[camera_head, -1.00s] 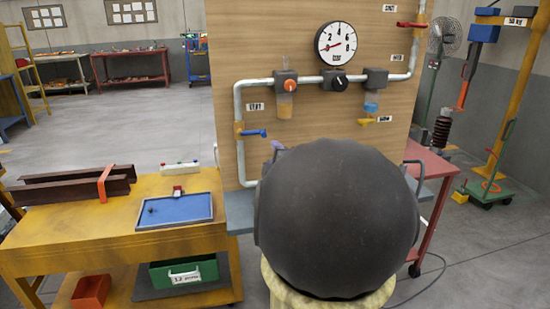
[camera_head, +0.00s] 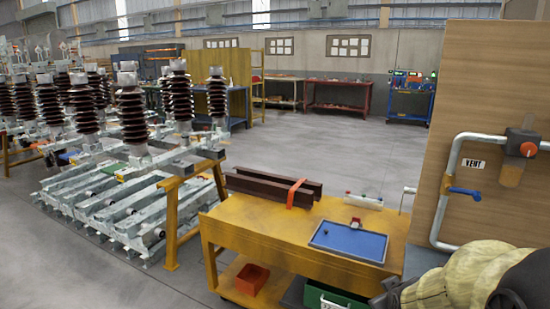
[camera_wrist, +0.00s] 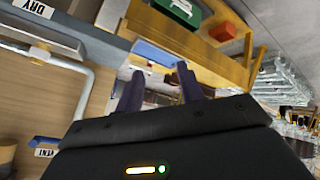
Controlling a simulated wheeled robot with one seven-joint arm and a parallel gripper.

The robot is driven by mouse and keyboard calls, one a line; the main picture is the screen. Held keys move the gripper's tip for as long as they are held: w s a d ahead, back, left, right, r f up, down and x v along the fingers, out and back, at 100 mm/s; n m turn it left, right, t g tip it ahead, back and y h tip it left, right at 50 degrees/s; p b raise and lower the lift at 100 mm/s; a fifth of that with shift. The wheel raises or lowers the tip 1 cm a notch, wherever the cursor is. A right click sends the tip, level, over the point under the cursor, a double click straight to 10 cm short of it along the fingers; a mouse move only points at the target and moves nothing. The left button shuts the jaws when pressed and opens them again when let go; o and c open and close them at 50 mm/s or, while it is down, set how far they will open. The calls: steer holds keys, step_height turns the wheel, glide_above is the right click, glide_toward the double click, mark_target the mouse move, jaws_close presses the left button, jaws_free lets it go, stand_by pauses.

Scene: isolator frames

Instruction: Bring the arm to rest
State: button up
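My gripper (camera_wrist: 160,88) shows in the wrist view with two dark fingers standing apart and nothing between them. The wrist view is turned nearly upside down. Beyond the fingers are the yellow cart (camera_wrist: 218,48) and a blue tray. In the head view my arm, beige and dark, fills the lower right corner, right of the yellow cart (camera_head: 255,225) and in front of the wooden panel (camera_head: 455,90). The fingers cannot be made out clearly in the head view.
The panel carries a pipe (camera_head: 447,185) with a blue-handled valve (camera_head: 465,192). The cart bears brown beams (camera_head: 265,186) and a blue tray (camera_head: 325,238). Isolator frames (camera_head: 120,205) with brown insulators stand at left. The floor (camera_head: 320,140) behind the cart is clear.

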steer(key=s+a+f+m+g+y, duration=0.25)
steer(key=s+a+f+g, duration=0.4)
steer(key=s+a, duration=0.4)
step_height(320, 180, up, 20)
steer(key=a+p, duration=0.1)
steer(key=p, duration=1.9)
steer(key=shift+w+a+m+p, duration=0.2)
steer(key=shift+w+m+p, duration=0.15)
steer(key=shift+m, duration=0.1)
steer(key=shift+f+t, duration=0.1)
steer(key=shift+t, duration=0.15)
steer(key=shift+w, duration=0.15)
